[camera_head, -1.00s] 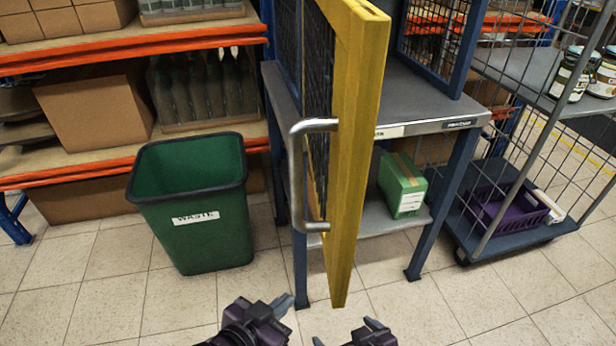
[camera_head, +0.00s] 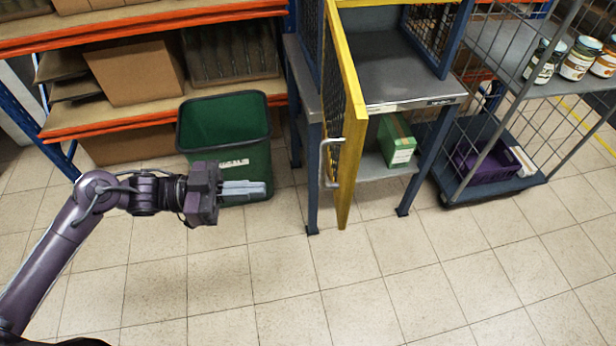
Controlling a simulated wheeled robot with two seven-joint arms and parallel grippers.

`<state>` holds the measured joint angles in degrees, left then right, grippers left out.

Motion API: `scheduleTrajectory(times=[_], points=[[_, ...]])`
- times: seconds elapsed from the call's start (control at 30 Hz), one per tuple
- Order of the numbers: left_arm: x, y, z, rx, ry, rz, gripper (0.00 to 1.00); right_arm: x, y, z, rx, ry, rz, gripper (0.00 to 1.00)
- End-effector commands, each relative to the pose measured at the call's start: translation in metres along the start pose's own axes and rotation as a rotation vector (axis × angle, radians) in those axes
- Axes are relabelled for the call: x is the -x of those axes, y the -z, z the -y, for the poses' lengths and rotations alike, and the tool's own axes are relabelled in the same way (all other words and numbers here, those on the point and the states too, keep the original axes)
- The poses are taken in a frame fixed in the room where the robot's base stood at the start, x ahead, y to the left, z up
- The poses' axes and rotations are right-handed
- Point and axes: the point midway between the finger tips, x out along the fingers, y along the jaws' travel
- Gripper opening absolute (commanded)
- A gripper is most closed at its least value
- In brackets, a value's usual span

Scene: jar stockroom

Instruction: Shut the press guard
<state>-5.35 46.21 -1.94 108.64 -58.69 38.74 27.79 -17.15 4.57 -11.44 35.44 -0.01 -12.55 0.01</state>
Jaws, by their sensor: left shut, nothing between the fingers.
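The press guard (camera_head: 354,128) is a yellow-framed mesh door on the blue and grey press bench (camera_head: 385,72). It stands open, swung out toward me. Its silver bar handle (camera_head: 325,165) is on the left face near the free edge. My left gripper (camera_head: 262,189) is shut and empty, in front of the green waste bin and left of the handle, apart from it. Its fingers point right toward the handle. My right gripper is not in view.
The green waste bin (camera_head: 225,130) stands left of the bench. A green box (camera_head: 396,141) lies on the bench's lower shelf. A wire cage trolley (camera_head: 480,130) with jars (camera_head: 577,58) and a purple crate (camera_head: 485,162) stands right. The tiled floor in front is clear.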

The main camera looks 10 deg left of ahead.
Motion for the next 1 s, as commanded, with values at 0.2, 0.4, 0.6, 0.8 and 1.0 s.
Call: scheduleTrajectory(times=[0.2, 0.4, 0.6, 0.8, 1.0], points=[[-0.032, 0.002, 0.0, -0.001, -0.002, -0.006, 0.0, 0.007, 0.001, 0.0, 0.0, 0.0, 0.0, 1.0], [-0.076, 0.003, 0.0, -0.002, -0.002, -0.005, 0.0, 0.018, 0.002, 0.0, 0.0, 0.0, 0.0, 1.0], [-0.114, 0.003, 0.0, -0.001, 0.0, -0.004, 0.0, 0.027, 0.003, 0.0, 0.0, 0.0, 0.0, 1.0], [-0.134, 0.0, 0.0, -0.001, 0.0, -0.002, 0.0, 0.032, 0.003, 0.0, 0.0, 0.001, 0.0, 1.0], [-0.138, -0.001, 0.0, -0.002, 0.0, 0.0, 0.0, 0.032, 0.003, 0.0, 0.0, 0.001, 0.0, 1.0]])
